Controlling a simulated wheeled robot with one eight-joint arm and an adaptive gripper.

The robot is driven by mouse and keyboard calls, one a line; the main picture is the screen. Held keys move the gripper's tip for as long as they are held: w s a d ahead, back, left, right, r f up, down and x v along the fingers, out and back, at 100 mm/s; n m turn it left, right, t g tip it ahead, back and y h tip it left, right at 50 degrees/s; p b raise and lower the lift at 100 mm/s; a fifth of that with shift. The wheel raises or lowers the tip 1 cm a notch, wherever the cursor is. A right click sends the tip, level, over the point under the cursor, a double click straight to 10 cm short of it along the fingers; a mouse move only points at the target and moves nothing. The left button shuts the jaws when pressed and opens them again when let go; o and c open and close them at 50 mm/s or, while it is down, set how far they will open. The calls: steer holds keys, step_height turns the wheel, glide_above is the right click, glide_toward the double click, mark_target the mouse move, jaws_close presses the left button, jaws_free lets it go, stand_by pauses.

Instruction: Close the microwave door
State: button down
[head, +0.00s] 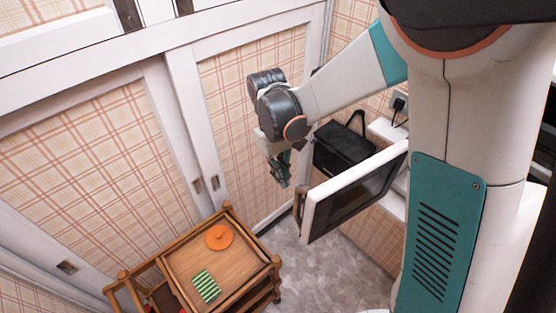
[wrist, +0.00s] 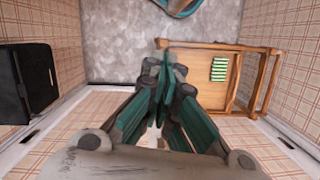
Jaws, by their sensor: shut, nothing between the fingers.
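The microwave door (head: 356,190) stands swung open in the head view, with a white frame and a dark panel. The microwave body is mostly hidden behind my own column and the door. My gripper (head: 284,181) hangs to the left of the door's free edge, apart from it, pointing down. In the wrist view my gripper (wrist: 163,75) has its green fingers together with nothing between them. The door cannot be made out in the wrist view.
A wooden cart (head: 180,262) with an orange round item (head: 219,237) and a green striped cloth (head: 206,287) stands at the lower left. A black bag-like object (head: 343,146) is behind the door. Grey floor (head: 290,250) is clear.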

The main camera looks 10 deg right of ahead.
steer(key=s, duration=0.1)
steer(key=s+d, duration=0.1)
steer(key=s, duration=0.1)
steer(key=shift+s+d, duration=0.25)
steer(key=shift+s, duration=0.05)
steer(key=shift+s, duration=0.1)
